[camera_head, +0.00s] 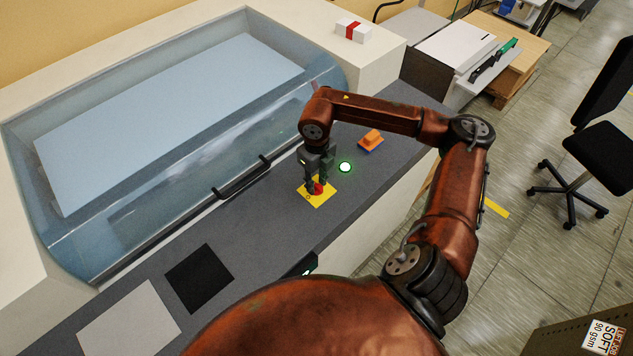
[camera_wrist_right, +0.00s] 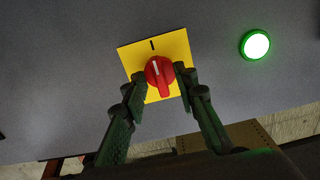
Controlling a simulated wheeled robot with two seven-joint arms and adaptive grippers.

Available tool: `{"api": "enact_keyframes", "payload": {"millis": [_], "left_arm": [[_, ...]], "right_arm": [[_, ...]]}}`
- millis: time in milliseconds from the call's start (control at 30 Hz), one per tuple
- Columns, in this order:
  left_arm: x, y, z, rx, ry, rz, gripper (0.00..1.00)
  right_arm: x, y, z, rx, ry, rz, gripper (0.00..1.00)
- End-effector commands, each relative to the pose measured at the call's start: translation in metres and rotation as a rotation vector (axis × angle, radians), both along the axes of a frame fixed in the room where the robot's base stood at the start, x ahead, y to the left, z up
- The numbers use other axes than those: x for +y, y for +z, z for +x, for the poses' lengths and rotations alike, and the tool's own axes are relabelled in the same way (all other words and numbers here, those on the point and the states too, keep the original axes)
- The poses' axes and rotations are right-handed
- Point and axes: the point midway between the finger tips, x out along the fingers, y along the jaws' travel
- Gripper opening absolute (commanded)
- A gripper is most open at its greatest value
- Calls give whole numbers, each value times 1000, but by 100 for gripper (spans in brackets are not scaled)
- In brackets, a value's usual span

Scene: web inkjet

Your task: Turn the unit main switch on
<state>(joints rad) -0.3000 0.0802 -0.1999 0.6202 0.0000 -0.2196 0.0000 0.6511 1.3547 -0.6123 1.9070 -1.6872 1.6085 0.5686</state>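The main switch is a red rotary knob (camera_head: 318,188) on a yellow plate (camera_head: 321,201), set in the grey machine top. In the right wrist view, the knob (camera_wrist_right: 161,82) has its grip bar and white mark nearly in line with the black tick on the plate (camera_wrist_right: 146,51). My right gripper (camera_head: 316,187) points down over the plate with one finger on each side of the knob. Its fingers (camera_wrist_right: 160,82) look open, with a small gap around the grip bar; contact is unclear. A dark part with a green light (camera_head: 306,265) may be my left gripper, mostly hidden.
A lit green lamp (camera_head: 345,167) is right of the switch. An orange-and-blue button block (camera_head: 370,141) sits further back. A clear curved cover with a black handle (camera_head: 243,178) lies left. A black square (camera_head: 199,278) marks the front. An office chair (camera_head: 590,160) stands right.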

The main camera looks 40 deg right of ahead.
Motion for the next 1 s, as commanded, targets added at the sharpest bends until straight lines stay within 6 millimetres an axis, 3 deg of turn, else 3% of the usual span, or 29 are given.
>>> {"api": "enact_keyframes", "payload": {"millis": [233, 500, 700, 1000], "left_arm": [[1, 0, -1, 2, 0, 1, 40], [0, 0, 0, 1, 0, 0, 40], [0, 0, 0, 1, 0, 0, 40], [0, 0, 0, 0, 0, 0, 40]], "right_arm": [[0, 20, 2, -5, 0, -1, 27], [0, 77, 2, -5, 0, -1, 27], [0, 108, 1, -2, 0, -1, 27], [0, 120, 0, 1, -1, 0, 27]]}}
